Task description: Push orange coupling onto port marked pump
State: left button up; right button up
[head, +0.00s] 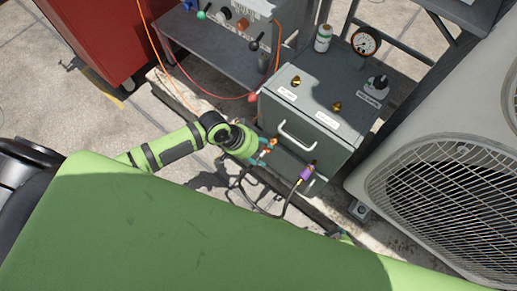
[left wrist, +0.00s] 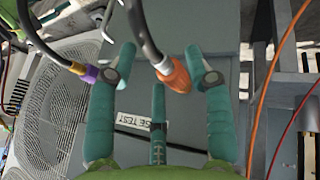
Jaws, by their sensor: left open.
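My left gripper (head: 267,150) is open, low in front of the grey cabinet's handle side. The orange coupling (head: 265,154) is on a black hose at the fingertips. In the left wrist view the orange coupling (left wrist: 175,76) hangs between the spread fingers, nearer the right one; I cannot tell if they touch. Two brass ports (head: 295,82) (head: 335,106) stand on the cabinet top (head: 312,92). Their white labels are too small to read in the head view. My right gripper (head: 343,237) shows at most as a small teal tip, mostly hidden by my green arm.
A purple coupling (head: 306,173) on a black hose is at the cabinet's front, right of my left gripper. A pressure gauge (head: 366,42) and a small bottle (head: 323,38) are at the back. A condenser (head: 440,175) stands close on the right. An orange cable (head: 160,55) hangs at left.

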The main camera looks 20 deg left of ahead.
pick_arm(q)
grip_shut()
jog(key=shift+s+a+f, duration=0.1)
jog(key=shift+s+a, duration=0.15)
jog(key=shift+s, duration=0.2)
jog(key=shift+a, duration=0.1)
dwell(0.4)
jog(key=shift+s+p, duration=0.15)
jog(key=shift+p, duration=0.2)
jog(key=shift+s+a+p, duration=0.3)
jog(key=shift+s+p, duration=0.35)
jog(key=shift+s, duration=0.25)
jog(key=shift+s+a+p, duration=0.25)
jog(key=shift+s+p, duration=0.35)
jog(key=shift+s, duration=0.3)
